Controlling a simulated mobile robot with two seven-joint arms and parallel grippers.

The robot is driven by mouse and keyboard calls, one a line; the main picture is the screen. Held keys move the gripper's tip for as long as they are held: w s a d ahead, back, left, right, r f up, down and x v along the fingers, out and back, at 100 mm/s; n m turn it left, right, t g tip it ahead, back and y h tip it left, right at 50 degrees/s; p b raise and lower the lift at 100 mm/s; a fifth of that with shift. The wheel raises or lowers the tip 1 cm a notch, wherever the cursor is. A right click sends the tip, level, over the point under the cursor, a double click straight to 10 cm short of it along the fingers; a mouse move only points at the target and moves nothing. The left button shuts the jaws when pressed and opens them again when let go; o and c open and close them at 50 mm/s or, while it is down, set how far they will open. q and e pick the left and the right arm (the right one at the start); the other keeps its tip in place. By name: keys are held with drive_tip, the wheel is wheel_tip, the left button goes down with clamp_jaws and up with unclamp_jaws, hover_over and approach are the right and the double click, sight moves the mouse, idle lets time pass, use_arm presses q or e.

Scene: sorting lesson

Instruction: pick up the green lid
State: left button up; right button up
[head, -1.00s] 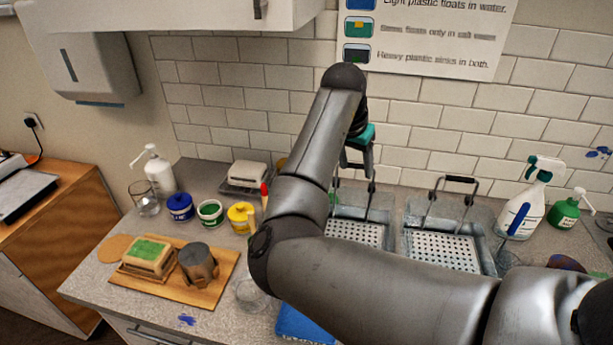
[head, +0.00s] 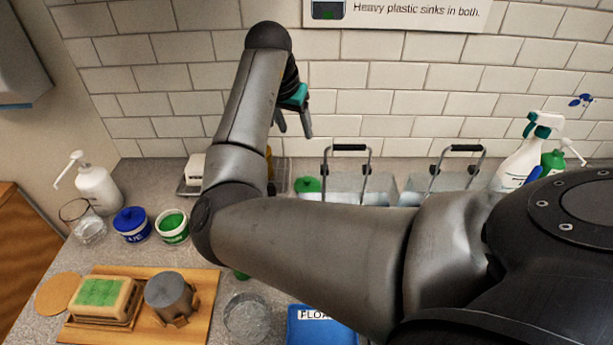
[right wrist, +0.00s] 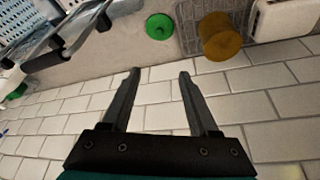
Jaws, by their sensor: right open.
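The green lid (head: 307,185) is a small round disc with a knob. It lies on the grey counter near the back wall, just left of the left basket, and its left edge is close to a wire rack. It also shows in the right wrist view (right wrist: 159,26), beyond the fingertips and apart from them. My right gripper (head: 294,133) is open and empty, above and behind the lid near the tiled wall. Both fingers show in the right wrist view (right wrist: 158,74) with nothing between them. My left gripper is out of view.
Two baskets with dark handles (head: 348,148) stand right of the lid. An orange-brown round thing (right wrist: 220,36) sits on the rack beside it. A blue tub (head: 132,225), a green tub (head: 173,227) and a wooden board (head: 203,292) are at left.

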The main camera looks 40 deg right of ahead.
drive_tip(key=b+x, duration=0.2)
drive_tip(key=x, duration=0.3)
drive_tip(key=a+b+x, duration=0.1)
drive_tip(key=b+x, duration=0.1)
drive_tip(key=x, duration=0.3)
drive_tip(key=b+x, duration=0.2)
drive_tip(key=x, duration=0.3)
drive_tip(key=shift+s+a+f, duration=0.3)
drive_tip(key=shift+s+f, duration=0.05)
drive_tip(key=shift+f, duration=0.25)
drive_tip(key=b+x, duration=0.1)
drive_tip(key=x, duration=0.4)
drive_tip(key=shift+s+d+f, duration=0.1)
drive_tip(key=shift+s, duration=0.05)
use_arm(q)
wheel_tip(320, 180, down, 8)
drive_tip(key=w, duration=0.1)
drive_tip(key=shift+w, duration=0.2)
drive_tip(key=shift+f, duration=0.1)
use_arm(e)
drive_tip(key=shift+c, duration=0.4)
clamp_jaws()
